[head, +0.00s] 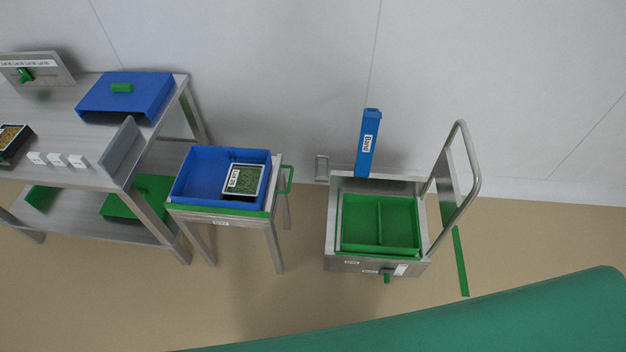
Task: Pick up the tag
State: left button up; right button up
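Several small white tags or blocks with dark marks stand in a row on the steel table at left; one is the white tag (56,160) in the middle of the row. Another white label (400,270) sits at the front edge of the steel cart, by a small dark part and a green tab. I cannot tell which of these the task's tag is. Neither of my grippers shows in the head view.
The steel table (60,115) carries a blue cover (140,92) and a dark tray (12,140). A blue bin (200,178) holding a labelled green-filled tray (244,180) tops a small stand. The cart (336,215) holds a green divided tray (351,225). A blue post (367,145) stands behind.

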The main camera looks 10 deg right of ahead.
aim_at(77, 162)
jog(key=u, duration=1.25)
jog(key=i+j+z, duration=0.15)
jog(key=i+l, duration=0.05)
jog(key=i, duration=0.05)
